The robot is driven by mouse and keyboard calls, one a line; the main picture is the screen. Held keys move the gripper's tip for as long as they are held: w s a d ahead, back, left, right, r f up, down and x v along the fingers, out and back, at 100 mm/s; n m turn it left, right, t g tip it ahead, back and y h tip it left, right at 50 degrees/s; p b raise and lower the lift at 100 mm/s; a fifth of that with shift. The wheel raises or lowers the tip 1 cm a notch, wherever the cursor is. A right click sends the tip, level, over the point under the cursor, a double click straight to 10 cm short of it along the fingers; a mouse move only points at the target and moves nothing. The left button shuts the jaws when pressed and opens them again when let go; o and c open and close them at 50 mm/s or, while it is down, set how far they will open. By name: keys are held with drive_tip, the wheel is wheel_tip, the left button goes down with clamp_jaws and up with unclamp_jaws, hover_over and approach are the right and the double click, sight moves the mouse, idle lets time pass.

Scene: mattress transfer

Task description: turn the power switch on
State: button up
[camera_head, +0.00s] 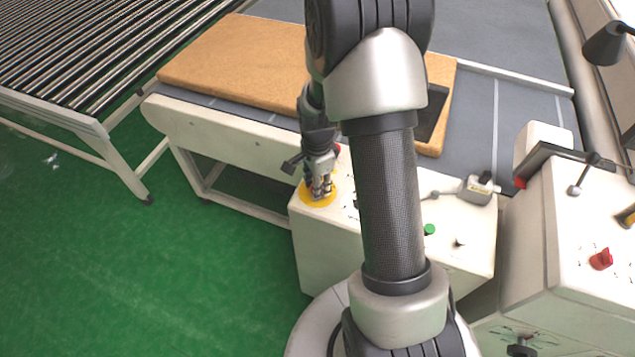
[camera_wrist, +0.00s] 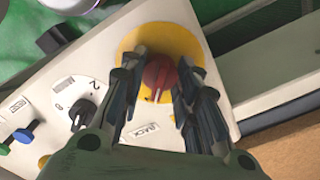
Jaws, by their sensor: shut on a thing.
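The power switch is a red rotary knob (camera_wrist: 158,74) on a round yellow plate (camera_wrist: 176,38) at the corner of a white control box. In the wrist view, my gripper (camera_wrist: 163,63) has one finger on each side of the knob and is shut on it. In the head view, my gripper (camera_head: 320,190) points down over the yellow plate (camera_head: 311,201), and its fingers hide the knob there. My arm covers part of the control box (camera_head: 325,245).
A white dial (camera_wrist: 78,97) and a blue button (camera_wrist: 24,133) are near the plate. A green button (camera_head: 429,230) is on the box, right of my arm. A brown mattress (camera_head: 235,62) lies on the conveyor behind. Another white cabinet (camera_head: 590,225) stands at right.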

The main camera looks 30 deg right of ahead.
drive_tip(key=shift+m, duration=0.3)
drive_tip(key=o, duration=1.1)
drive_tip(key=shift+r, duration=0.15)
wheel_tip(320, 180, up, 12)
idle(0.6)
